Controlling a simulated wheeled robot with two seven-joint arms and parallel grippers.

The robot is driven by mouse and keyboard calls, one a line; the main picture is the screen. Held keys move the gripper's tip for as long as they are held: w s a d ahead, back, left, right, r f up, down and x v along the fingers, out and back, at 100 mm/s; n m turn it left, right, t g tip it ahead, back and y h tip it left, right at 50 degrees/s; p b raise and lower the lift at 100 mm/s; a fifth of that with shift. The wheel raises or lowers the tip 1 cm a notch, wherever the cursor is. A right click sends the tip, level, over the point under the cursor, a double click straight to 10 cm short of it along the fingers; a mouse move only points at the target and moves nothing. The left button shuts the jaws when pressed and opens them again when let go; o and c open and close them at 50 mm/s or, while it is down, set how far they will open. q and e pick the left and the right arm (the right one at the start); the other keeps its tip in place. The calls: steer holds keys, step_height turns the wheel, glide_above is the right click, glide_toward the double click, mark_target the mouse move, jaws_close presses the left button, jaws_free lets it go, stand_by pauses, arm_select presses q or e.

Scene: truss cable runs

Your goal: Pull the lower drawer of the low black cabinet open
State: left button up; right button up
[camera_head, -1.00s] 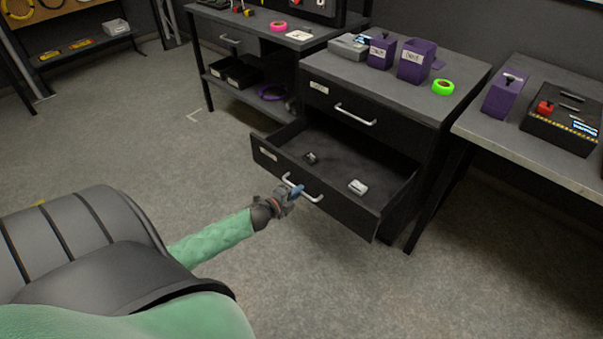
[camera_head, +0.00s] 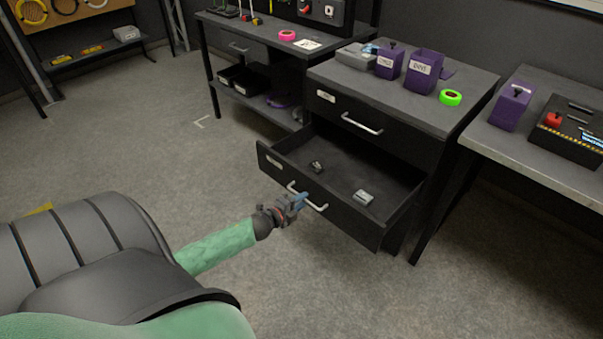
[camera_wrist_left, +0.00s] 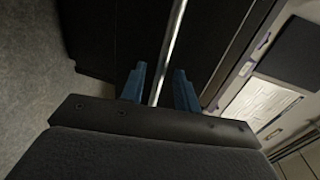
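The low black cabinet (camera_head: 440,146) stands right of centre in the head view. Its lower drawer (camera_head: 330,219) is pulled well out, with its inside showing. The drawer's silver bar handle (camera_head: 321,208) is on the front face, and the bar also shows in the left wrist view (camera_wrist_left: 172,50). My left gripper (camera_head: 301,201) is at this handle. In the left wrist view its blue fingers (camera_wrist_left: 159,88) stand apart on either side of the bar, with gaps showing beside it. My right gripper is not in view.
A dark small item (camera_head: 317,167) and a pale one (camera_head: 363,197) lie in the drawer. The upper drawer (camera_head: 345,118) is shut. Purple bins (camera_head: 423,72) and green tape (camera_head: 450,97) are on top. A grey-topped table (camera_head: 540,150) stands at right. Floor left of the drawer is clear.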

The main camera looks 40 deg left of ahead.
arm_select(q)
steer(key=v, duration=0.7)
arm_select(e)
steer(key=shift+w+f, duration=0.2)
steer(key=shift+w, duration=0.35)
arm_select(q)
steer(key=shift+s, duration=0.1)
